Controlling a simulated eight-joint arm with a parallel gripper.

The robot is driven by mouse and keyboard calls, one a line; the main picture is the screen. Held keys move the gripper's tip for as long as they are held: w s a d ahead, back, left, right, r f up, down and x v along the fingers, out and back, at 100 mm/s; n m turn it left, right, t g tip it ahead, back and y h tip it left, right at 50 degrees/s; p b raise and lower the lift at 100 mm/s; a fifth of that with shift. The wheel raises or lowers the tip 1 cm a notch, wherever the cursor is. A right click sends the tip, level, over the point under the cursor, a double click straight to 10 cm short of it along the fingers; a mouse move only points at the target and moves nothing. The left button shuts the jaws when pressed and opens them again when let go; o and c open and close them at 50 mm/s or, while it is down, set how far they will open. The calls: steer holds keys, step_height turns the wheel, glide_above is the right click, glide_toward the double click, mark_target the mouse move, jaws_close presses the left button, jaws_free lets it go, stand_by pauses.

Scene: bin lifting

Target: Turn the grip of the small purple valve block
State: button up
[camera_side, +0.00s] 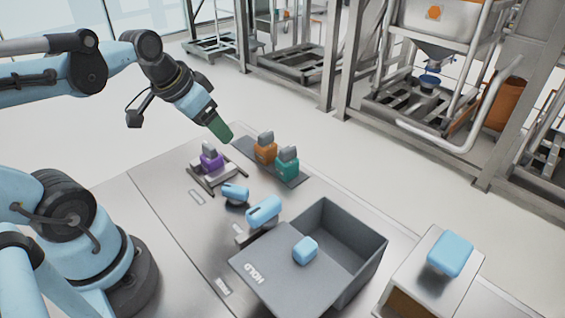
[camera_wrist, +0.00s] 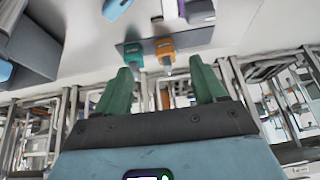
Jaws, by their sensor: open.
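The small purple valve block (camera_side: 212,164) sits in a grey metal frame at the back left of the table, with a grey grip (camera_side: 209,147) on top. In the wrist view the purple block (camera_wrist: 170,9) is cut off by the top edge, and a grey piece (camera_wrist: 199,12) shows beside it. My gripper (camera_side: 219,129) has green fingers, which in the wrist view (camera_wrist: 164,88) stand wide apart with nothing between them. In the side view it hangs above and just right of the purple block, clear of it.
An orange block (camera_side: 265,152) and a teal block (camera_side: 287,170), both grey-topped, stand on a dark strip right of the purple block. Two light-blue handles (camera_side: 235,192) (camera_side: 263,210) lie nearer. A grey bin (camera_side: 345,222) and a blue piece (camera_side: 450,253) are at right.

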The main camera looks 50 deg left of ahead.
steer(key=g, duration=0.1)
glide_toward(208, 144)
steer(key=shift+x, duration=4.3)
steer(key=c, duration=1.1)
